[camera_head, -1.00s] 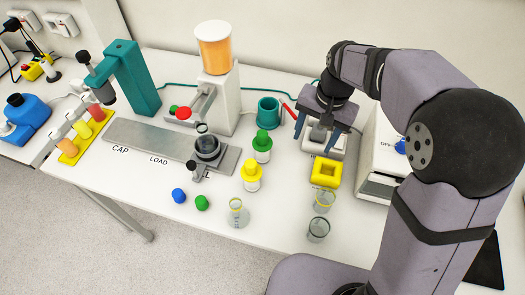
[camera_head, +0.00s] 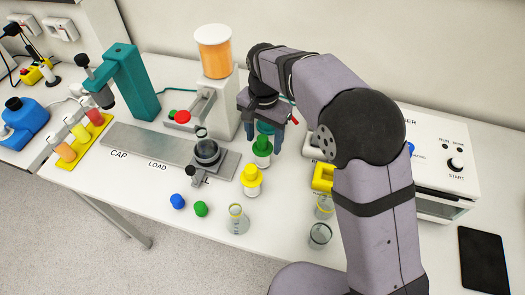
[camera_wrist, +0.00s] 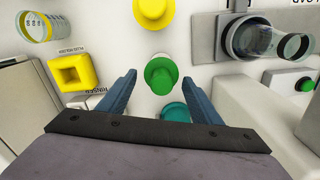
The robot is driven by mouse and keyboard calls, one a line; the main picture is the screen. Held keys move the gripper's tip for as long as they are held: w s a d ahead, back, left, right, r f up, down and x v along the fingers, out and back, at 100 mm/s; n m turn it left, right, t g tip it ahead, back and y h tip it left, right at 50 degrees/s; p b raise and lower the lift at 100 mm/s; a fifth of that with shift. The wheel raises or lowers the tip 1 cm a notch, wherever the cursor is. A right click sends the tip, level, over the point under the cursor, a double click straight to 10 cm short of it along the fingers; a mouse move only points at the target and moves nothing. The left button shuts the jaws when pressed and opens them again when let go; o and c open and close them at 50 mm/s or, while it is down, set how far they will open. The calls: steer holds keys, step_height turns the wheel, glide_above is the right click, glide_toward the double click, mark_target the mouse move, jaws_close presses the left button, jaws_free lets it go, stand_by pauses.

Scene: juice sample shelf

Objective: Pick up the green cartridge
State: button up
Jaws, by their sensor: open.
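The green cartridge (camera_head: 262,152), a pale bottle with a green top, stands upright on the white table. In the wrist view its green top (camera_wrist: 161,76) shows from above, between and slightly beyond my fingertips. My gripper (camera_head: 262,136) is open and empty, with its blue fingers pointing down, above and just behind the cartridge in the head view. In the wrist view, my gripper (camera_wrist: 158,78) shows a finger on each side of the green top. I cannot tell the exact height gap.
A yellow-topped cartridge (camera_head: 251,182) stands just in front. A teal cup (camera_wrist: 176,116) is close behind. The juice dispenser (camera_head: 226,105) and its platform (camera_head: 160,147) are at left. A yellow square holder (camera_head: 322,178) and glass beakers (camera_head: 320,236) are at right.

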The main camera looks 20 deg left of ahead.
mark_target(263, 150)
steer(key=shift+s+f+p, duration=0.15)
steer(key=shift+f+p, duration=0.35)
steer(key=shift+f, duration=0.05)
steer(key=shift+a+f+p, duration=0.15)
steer(key=shift+f+p, duration=0.65)
steer(key=shift+f, duration=1.3)
steer(key=c, duration=1)
